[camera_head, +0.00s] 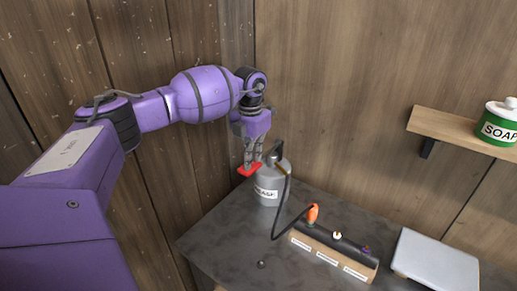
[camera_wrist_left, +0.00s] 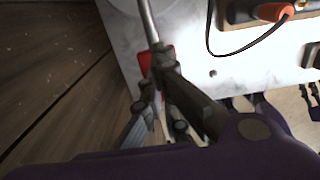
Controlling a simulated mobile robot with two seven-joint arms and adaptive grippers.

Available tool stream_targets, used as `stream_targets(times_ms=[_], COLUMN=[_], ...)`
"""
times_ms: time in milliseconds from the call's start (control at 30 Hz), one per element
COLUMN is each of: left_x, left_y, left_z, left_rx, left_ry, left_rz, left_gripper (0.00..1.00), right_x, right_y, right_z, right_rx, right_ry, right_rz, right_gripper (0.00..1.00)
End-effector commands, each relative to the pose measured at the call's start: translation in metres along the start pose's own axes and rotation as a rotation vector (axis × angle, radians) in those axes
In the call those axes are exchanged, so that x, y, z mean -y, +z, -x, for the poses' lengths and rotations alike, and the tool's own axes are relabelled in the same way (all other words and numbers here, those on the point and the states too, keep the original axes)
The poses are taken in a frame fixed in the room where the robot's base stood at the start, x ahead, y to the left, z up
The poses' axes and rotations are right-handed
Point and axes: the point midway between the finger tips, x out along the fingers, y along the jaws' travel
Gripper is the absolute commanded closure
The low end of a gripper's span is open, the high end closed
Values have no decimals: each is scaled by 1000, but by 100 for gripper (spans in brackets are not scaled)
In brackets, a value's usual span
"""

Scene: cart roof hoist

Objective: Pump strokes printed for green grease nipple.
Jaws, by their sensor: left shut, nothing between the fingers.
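The grey grease can (camera_head: 270,188) stands upright at the back left of the bench, its label partly hidden. A red pad (camera_head: 246,171) lies at my left gripper (camera_head: 253,162), which is shut and empty; I cannot tell if they touch. In the left wrist view the red pad (camera_wrist_left: 144,60) is partly behind the left gripper (camera_wrist_left: 158,80). A black hose (camera_head: 284,213) runs from the can to an orange coupler (camera_head: 313,212) on the dark bar (camera_head: 350,246). A little green shows under the coupler.
A white nipple (camera_head: 337,235) and a purple nipple (camera_head: 365,249) stand on the bar, above small printed labels too small to read. A grey flat box (camera_head: 435,264) lies at right. A green SOAP jar (camera_head: 497,125) stands on a wall shelf (camera_head: 450,127). The bench front left is mostly clear.

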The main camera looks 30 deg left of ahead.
Motion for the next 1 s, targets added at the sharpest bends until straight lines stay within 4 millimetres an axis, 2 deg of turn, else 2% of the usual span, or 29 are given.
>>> stream_targets(times_ms=[133,333,800,1000], left_x=[0,0,0,0], left_y=[0,0,0,0], left_z=[-19,-11,50,71], left_rx=[-4,2,6,4], left_ry=[0,1,1,0], left_rz=[0,0,0,0], left_gripper=[100,100,100,100], right_x=[1,3,3,1], right_y=[8,3,-32,-31], right_z=[-1,-1,2,3], right_rx=[13,5,-52,-50], right_ry=[0,0,1,1], right_rz=[-2,-11,-14,-6], right_gripper=[60,60,60,60])
